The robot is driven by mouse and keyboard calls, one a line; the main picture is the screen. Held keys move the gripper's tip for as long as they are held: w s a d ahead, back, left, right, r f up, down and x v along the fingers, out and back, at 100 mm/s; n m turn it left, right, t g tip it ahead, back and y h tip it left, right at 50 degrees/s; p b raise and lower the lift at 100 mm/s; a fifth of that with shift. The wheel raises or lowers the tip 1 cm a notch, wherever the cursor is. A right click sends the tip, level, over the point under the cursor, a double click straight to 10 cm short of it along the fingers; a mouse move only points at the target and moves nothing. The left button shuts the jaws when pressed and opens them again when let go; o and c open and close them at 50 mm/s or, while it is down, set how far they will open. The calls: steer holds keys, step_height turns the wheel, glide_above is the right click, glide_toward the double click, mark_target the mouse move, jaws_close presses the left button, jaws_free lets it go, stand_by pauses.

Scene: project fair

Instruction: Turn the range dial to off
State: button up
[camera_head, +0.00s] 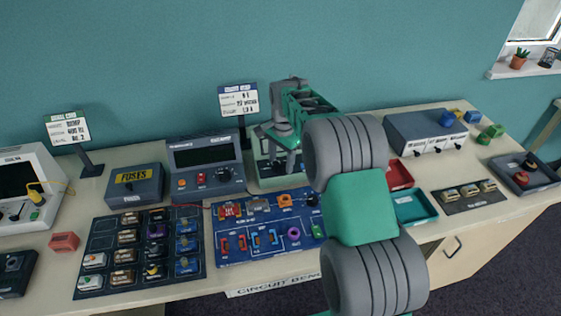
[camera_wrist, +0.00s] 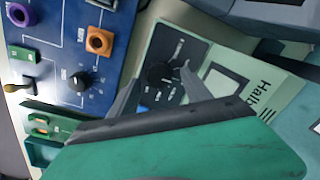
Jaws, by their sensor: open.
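My gripper (camera_wrist: 158,84) is open in the wrist view, with one finger on each side of the dial. I cannot tell whether the fingers touch it. In the head view my gripper (camera_head: 278,150) is over the pale green device (camera_head: 266,184) and hides its dial. The dial's pointer position is unclear.
The blue circuit board (camera_head: 270,257) lies in front, with its own small black knob (camera_wrist: 80,80). A dark bench meter (camera_head: 205,160) stands to the left. A teal tray (camera_head: 418,212) and red tray (camera_head: 399,173) lie to the right, partly behind my arm.

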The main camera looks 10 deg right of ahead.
mark_target(282, 165)
steer(key=r, duration=0.3)
steer(key=r+b, duration=0.1)
steer(key=r, duration=0.3)
steer(key=shift+s+d+r, duration=0.1)
steer(key=shift+s+r, duration=0.05)
steer(key=shift+s, duration=0.05)
